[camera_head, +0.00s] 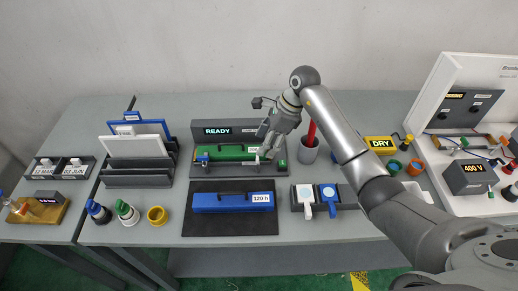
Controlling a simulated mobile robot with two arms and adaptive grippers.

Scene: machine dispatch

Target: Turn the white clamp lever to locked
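A dark fixture (237,128) with a lit "READY" display stands at the back middle of the table and holds a long green part (228,152). A small white piece, which looks like the white clamp lever (258,159), is upright at the right end of the green part. A blue piece (203,158) is at the left end. My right gripper (269,151) points down at the right end of the fixture, close beside the white lever. Its fingers are small and partly overlap the fixture; whether they touch the lever is unclear. My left gripper is out of view.
A blue block labelled "120 h" (234,202) lies on a dark mat in front. White (305,194) and blue (328,193) paddle-shaped items lie to its right. A grey cup (308,151) with a red item stands beside my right arm. Racks and bottles stand left.

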